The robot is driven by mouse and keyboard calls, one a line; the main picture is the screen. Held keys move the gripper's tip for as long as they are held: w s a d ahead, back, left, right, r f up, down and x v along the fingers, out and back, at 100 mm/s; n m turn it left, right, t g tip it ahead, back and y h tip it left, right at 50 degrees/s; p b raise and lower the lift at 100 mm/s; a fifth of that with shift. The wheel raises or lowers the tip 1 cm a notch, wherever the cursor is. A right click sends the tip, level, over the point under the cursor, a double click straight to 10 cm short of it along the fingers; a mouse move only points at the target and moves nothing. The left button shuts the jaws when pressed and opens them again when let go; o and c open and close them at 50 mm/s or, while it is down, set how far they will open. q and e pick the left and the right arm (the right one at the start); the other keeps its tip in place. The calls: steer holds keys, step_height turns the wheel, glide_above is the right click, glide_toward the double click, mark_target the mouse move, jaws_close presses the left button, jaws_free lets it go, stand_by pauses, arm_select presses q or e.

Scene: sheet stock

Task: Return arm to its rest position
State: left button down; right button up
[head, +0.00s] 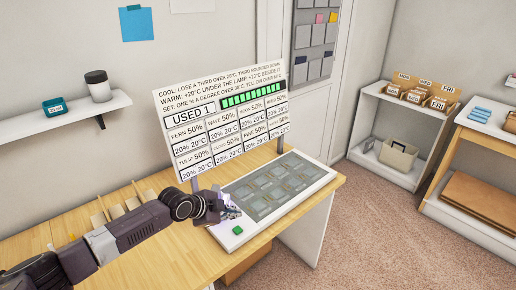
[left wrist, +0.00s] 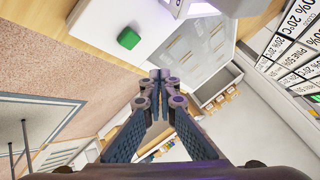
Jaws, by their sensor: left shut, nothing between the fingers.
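My left arm comes in from the left over the wooden table (head: 262,243). My left gripper (head: 229,208) is shut and empty, above the near left end of the white panel (head: 318,182). In the left wrist view the fingertips of my left gripper (left wrist: 160,77) meet with nothing between them. A green button (head: 238,230) sits on the panel just below the gripper in the head view; it also shows in the left wrist view (left wrist: 128,39). My right gripper is in neither view.
A sign board (head: 222,118) with text and a green bar stands behind the panel, close to my gripper. Wooden pieces (head: 118,207) stand at the table's back left. A wall shelf (head: 75,119) holds two small items. Shelves (head: 380,170) stand at right across open carpet (head: 350,235).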

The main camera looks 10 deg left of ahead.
arm_select(q)
steer(key=s+d+f+n+g, duration=0.1)
steer(key=s+d+f+n, duration=0.15)
steer(key=s+d, duration=0.65)
steer(key=s+d+f+n+g, duration=0.15)
steer(key=s+d+f, duration=0.3)
steer(key=s, duration=0.85)
steer(key=s+a+r+n+g+y, duration=0.2)
steer(key=s+a+n+y, duration=0.3)
steer(key=s+a+n, duration=0.75)
steer(key=s+a+f+m+g+b, duration=0.15)
steer(key=s+f, duration=0.25)
steer(key=f, duration=1)
steer(key=s+f+m+b, duration=0.15)
steer(key=s+f, duration=0.25)
steer(key=f, duration=1)
steer(key=s+a+f+b, duration=0.1)
steer(key=s+a+f, duration=0.1)
steer(key=s+f, duration=1.5)
steer(key=shift+a+f+g, duration=0.4)
steer(key=shift+f, duration=0.25)
